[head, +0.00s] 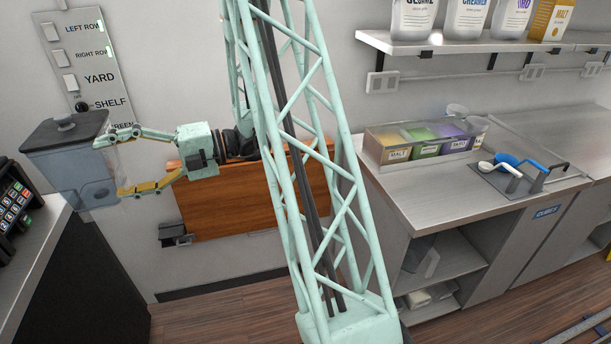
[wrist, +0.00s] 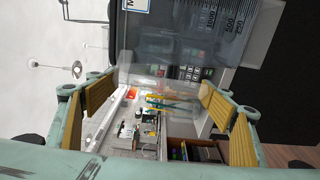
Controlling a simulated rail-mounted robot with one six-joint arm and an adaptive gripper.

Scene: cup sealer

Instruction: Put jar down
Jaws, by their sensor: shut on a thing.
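The jar (head: 68,165) is a clear, bluish, square container with a dark lid and a round knob, at the left of the head view. My gripper (head: 112,165) is shut on the side of the jar and holds it upright in the air, close to the left counter's edge. In the wrist view the jar's clear wall (wrist: 185,45) fills the upper middle, with measuring marks, between the yellow finger pads of my gripper (wrist: 155,100). The jar's far side is hidden.
The left counter (head: 45,225) carries a keypad device (head: 15,200). A wooden fold-down panel (head: 235,215) is on the wall behind my arm. The right counter (head: 440,205) holds an ingredient box (head: 420,140) and scoops (head: 505,165), with free steel surface around them.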

